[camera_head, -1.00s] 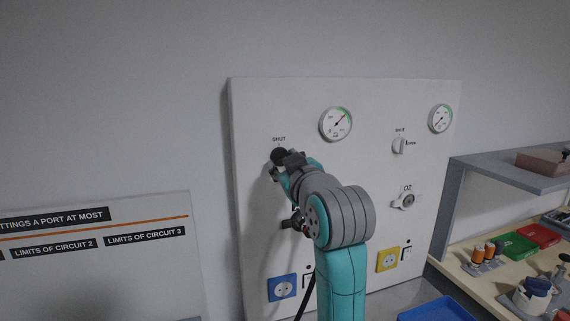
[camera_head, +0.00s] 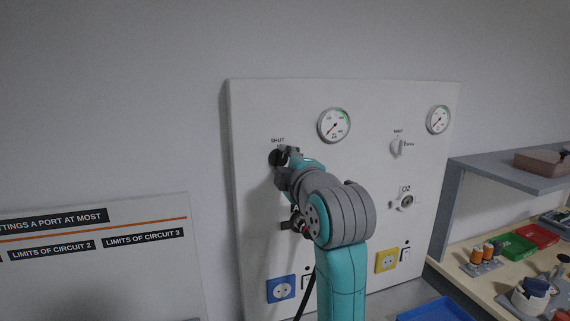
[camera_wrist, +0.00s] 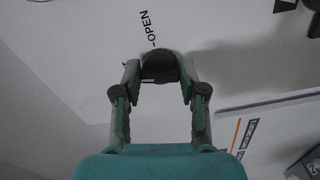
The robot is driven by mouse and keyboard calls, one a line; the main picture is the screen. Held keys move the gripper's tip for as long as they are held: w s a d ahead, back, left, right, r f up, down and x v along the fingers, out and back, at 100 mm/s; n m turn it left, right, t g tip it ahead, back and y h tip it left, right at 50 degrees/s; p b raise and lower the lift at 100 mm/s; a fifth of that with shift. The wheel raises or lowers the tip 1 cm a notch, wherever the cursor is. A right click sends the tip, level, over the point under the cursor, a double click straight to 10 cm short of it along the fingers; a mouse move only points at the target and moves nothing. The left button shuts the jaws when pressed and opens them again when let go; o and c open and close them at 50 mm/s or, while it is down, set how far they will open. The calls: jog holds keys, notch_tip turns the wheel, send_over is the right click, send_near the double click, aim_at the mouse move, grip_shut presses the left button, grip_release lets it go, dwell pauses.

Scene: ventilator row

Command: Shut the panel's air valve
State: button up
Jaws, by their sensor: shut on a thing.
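The air valve's black knob (camera_head: 277,158) is at the upper left of the white panel (camera_head: 365,105), just under a "SHUT" label. My gripper (camera_head: 289,155) is at the knob, and the arm hides part of it. In the wrist view, the black knob (camera_wrist: 159,65) sits between the two fingertips of my gripper (camera_wrist: 160,77), which are closed on its sides. An "OPEN" mark shows beyond the knob there. The gauge (camera_head: 333,125) right of the valve has its needle toward the lower left. The exact knob angle is hard to tell.
A second, white valve (camera_head: 398,147) and an O2 outlet (camera_head: 405,201) are on the panel's right, under another gauge (camera_head: 438,119). A blue socket (camera_head: 281,289) and a yellow socket (camera_head: 387,260) are lower down. A shelf and a cluttered bench stand at right.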

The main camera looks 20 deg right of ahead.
jog(key=shift+n, duration=1.2)
jog(key=o, duration=1.1)
jog(key=shift+o, duration=0.2)
jog(key=s, duration=1.2)
jog(key=shift+f, duration=0.1)
